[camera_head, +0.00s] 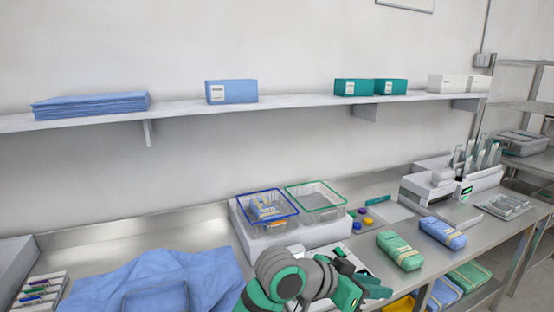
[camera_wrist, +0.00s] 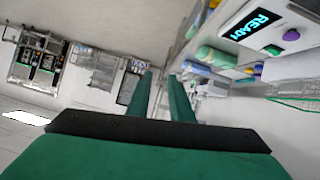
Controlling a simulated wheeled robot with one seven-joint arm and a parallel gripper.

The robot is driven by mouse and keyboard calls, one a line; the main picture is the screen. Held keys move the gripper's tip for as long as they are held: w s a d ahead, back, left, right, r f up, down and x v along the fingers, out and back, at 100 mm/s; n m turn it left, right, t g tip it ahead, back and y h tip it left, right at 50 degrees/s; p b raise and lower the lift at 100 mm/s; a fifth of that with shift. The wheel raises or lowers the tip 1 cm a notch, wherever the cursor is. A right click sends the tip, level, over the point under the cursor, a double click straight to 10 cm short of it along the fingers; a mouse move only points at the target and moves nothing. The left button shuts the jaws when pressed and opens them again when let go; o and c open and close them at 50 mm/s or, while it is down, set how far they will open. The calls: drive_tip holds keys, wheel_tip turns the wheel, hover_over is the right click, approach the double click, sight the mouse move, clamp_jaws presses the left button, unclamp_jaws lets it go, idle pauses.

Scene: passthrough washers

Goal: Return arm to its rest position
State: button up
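My gripper (camera_head: 372,289) is at the lower middle of the head view, above the front of the steel counter, with my green and grey arm folded behind it. In the wrist view its two green fingers (camera_wrist: 165,98) stand apart with nothing between them. The gripper is open and empty. It points to the right in the head view, clear of the green wrapped pack (camera_head: 400,250) on the counter.
Two clear bins, one blue-rimmed (camera_head: 267,207) and one green-rimmed (camera_head: 315,197), sit on a white unit behind my arm. A blue cloth (camera_head: 160,281) lies left. A blue pack (camera_head: 443,232) lies right. A wall shelf (camera_head: 190,109) holds boxes.

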wheel_tip(320, 180, down, 11)
drive_tip(key=a+n+t+y, duration=0.1)
drive_tip(key=a+n+t, duration=0.2)
drive_tip(key=n+t, duration=0.95)
drive_tip(key=s+a+f+n+y, duration=0.4)
drive_tip(key=s+a+f+y, duration=0.3)
drive_tip(key=s+f, duration=0.4)
drive_tip(key=s+a+f+m+y, duration=0.1)
drive_tip(key=s+a, duration=0.2)
drive_tip(key=s, duration=0.5)
drive_tip(key=s+a+f+m+y, duration=0.1)
drive_tip(key=s+a, duration=0.3)
drive_tip(key=s, duration=0.5)
drive_tip(key=s+a+f+m+g+y, duration=0.1)
drive_tip(key=s+a+f+m, duration=0.1)
drive_tip(key=s, duration=0.6)
drive_tip(key=shift+s+a+f+y, duration=0.4)
drive_tip(key=shift+a+f, duration=0.35)
drive_tip(key=shift+a, duration=0.5)
